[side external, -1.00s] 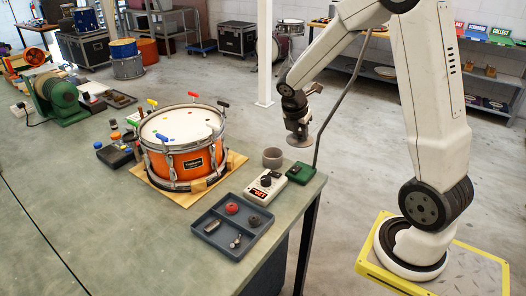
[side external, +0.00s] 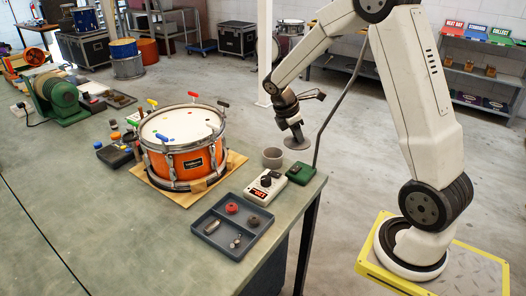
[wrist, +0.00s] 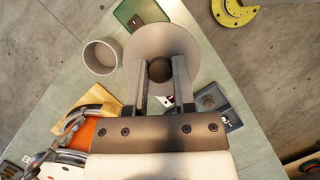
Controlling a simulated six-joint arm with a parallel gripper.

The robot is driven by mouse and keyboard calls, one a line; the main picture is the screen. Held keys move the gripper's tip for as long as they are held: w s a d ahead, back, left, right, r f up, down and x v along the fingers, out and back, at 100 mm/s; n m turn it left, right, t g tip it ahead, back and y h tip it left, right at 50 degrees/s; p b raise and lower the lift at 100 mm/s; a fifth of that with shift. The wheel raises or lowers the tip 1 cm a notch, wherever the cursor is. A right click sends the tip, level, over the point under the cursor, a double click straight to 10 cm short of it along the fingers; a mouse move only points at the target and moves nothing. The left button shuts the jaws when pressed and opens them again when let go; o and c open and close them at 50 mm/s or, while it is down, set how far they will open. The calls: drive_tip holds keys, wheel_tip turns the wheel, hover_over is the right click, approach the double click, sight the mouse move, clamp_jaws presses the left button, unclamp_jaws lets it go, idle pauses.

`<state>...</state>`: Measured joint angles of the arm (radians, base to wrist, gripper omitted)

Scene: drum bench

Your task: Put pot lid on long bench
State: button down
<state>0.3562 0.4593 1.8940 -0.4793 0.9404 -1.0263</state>
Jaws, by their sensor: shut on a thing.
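My gripper (side external: 295,136) is shut on the knob of the grey round pot lid (side external: 297,143). In the wrist view my two fingers (wrist: 160,72) grip the dark knob, and the pot lid (wrist: 150,38) is a flat disc beyond them. The lid is in the air. In the side view it shows just past the far edge of the long bench (side external: 80,195), behind the grey cup. In the wrist view it overlaps the bench's corner area, partly covering the green box. The long bench has a grey-green top, which also shows in the wrist view (wrist: 235,85).
Near the bench corner stand a grey cup (side external: 273,157), a green box (side external: 300,173) and a white device (side external: 265,187). An orange drum (side external: 184,150) on a wooden board and a dark divided tray (side external: 232,226) are close by. The bench's front left is bare.

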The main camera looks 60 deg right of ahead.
sight(289, 139)
drive_tip(key=m, duration=0.3)
drive_tip(key=m+g+y, duration=0.1)
drive_tip(key=shift+w+f+m, duration=0.3)
drive_tip(key=shift+w, duration=0.1)
drive_tip(key=m+y, duration=0.1)
drive_tip(key=m, duration=0.3)
drive_tip(key=w+m+g+y, duration=0.1)
drive_tip(key=m, duration=0.1)
drive_tip(key=shift+f+y, duration=0.3)
drive_tip(key=m+y, duration=0.1)
drive_tip(key=m, duration=0.2)
drive_tip(key=w+m+y, duration=0.1)
drive_tip(key=m, duration=0.1)
drive_tip(key=shift+f+m, duration=0.2)
drive_tip(key=shift+m, duration=0.2)
drive_tip(key=w+d+m+t, duration=0.1)
drive_tip(key=w+m+t, duration=0.2)
drive_tip(key=m, duration=1)
drive_tip(key=w+d+m+t, duration=0.1)
drive_tip(key=w+m+t, duration=0.2)
drive_tip(key=m, duration=1)
drive_tip(key=t, duration=0.2)
drive_tip(key=shift+w+d+f+t, duration=0.15)
drive_tip(key=shift+w+f+t, duration=0.05)
drive_tip(key=shift+f+t, duration=0.2)
drive_tip(key=shift+w, duration=0.1)
